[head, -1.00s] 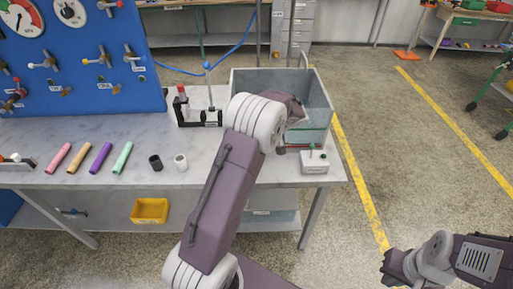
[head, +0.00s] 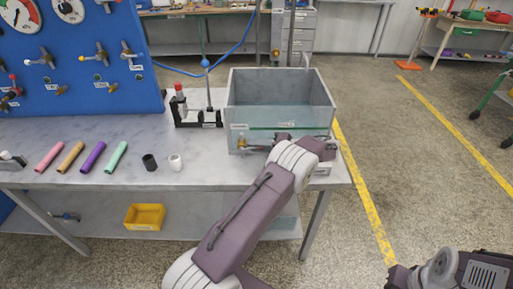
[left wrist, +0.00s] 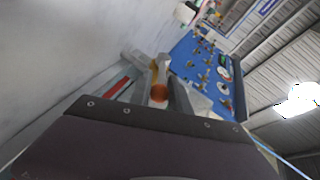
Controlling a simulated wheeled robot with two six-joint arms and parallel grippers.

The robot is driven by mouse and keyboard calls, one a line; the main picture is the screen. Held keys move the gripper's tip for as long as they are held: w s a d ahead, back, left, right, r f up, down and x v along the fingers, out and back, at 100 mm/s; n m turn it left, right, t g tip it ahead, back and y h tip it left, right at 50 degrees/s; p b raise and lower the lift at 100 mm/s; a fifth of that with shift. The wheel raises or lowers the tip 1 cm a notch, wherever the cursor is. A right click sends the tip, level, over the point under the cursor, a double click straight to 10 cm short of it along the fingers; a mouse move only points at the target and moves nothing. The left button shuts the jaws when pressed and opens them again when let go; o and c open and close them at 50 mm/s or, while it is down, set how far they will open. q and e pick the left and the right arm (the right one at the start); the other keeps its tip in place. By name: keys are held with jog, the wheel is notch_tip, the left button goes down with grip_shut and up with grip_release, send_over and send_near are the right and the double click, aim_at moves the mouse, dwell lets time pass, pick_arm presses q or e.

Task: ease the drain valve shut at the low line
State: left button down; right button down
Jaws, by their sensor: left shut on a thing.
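The grey tank (head: 305,112) stands on the bench, with brass drain valve fittings (head: 243,145) low on its front wall. My left arm reaches across the tank's lower front, and my left gripper (head: 262,147) is at the valve, partly hidden by its own wrist. In the left wrist view, the grey fingers close around an orange-ended handle (left wrist: 158,92), which appears to be the valve's. The handle's exact angle is hard to tell. My right arm's end (head: 400,276) is at the lower right, away from the bench; its fingers are not clear.
A small white box (head: 323,168) sits behind my left wrist, mostly hidden. A black stand with a red top (head: 181,108) is left of the tank. Coloured tubes (head: 93,157) lie on the bench. A blue gauge panel (head: 85,85) stands at the left.

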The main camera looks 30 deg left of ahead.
pick_arm(q)
jog(key=shift+f, duration=0.15)
dwell(0.4)
jog(key=c, duration=1.3)
grip_release()
jog(key=shift+s, duration=0.1)
jog(key=shift+o, duration=0.2)
jog(key=v, duration=0.9)
jog(key=shift+b, duration=0.35)
jog(key=shift+d, duration=0.1)
